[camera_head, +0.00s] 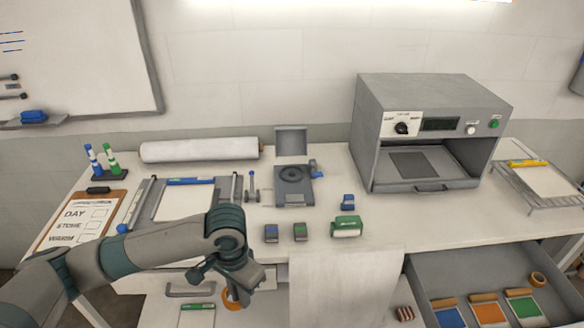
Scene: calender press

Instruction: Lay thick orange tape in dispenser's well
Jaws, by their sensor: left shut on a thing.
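My left gripper (236,290) is shut on an orange tape roll (231,300). It is in front of the table's front edge, low above the left-hand drawer area. The gripper hides part of the roll. A grey unit (292,198) with a raised lid and a round dark recess stands at the middle back of the table; it looks like the dispenser. The recess looks empty of orange tape. My right gripper is not in view.
A grey press (430,95) stands at the back right, beside a wire rack (545,195). Small blocks (271,233) and a green-and-white item (347,227) lie near the front edge. A white roll (200,150), clipboard (80,220) and trimmer fill the left. The open drawer (450,262) juts out.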

